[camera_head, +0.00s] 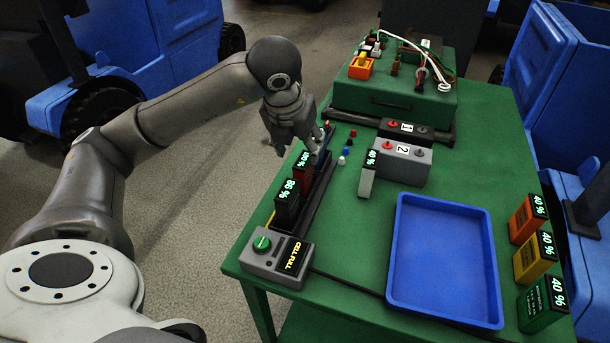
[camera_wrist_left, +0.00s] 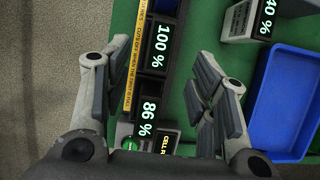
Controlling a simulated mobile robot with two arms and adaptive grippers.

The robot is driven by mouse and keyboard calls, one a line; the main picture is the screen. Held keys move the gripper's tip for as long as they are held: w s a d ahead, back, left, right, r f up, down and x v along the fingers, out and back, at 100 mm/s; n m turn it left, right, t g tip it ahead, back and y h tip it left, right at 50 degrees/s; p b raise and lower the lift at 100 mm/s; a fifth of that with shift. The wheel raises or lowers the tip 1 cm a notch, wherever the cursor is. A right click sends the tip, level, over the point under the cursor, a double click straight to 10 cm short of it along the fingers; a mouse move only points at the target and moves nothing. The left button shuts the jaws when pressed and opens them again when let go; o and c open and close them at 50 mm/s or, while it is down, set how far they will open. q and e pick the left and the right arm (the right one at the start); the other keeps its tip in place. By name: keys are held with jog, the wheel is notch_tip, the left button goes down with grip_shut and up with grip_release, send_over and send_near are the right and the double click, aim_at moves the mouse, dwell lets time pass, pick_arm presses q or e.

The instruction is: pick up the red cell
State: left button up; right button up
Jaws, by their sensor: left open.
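The red cell (camera_head: 303,174) stands in a dark charging rack (camera_head: 318,197) along the green table's left edge. Its top reads 100 %, and this display (camera_wrist_left: 158,47) shows in the left wrist view. My left gripper (camera_head: 300,140) is open just above and behind the red cell in the head view. In the wrist view the open fingers (camera_wrist_left: 150,65) stand on either side of the row of cells, with nothing held. A black-topped cell reading 86 % (camera_head: 287,203) stands in the rack nearer the camera. My right gripper is not in view.
A grey unit reading CELL FULL (camera_head: 277,258) sits at the rack's near end. A pale cell reading 40 % (camera_head: 367,177) stands right of the rack. A blue tray (camera_head: 392,245) and orange (camera_head: 527,219), yellow (camera_head: 534,259) and green (camera_head: 541,303) cells are further right.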

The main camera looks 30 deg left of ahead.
aim_at(304, 160)
pick_arm(q)
jog(key=p+x, duration=0.1)
jog(key=x, duration=0.6)
jog(key=shift+w+f, duration=0.15)
jog(key=shift+f, duration=0.15)
jog(key=shift+c, duration=0.4)
jog(key=shift+r, duration=0.1)
grip_shut()
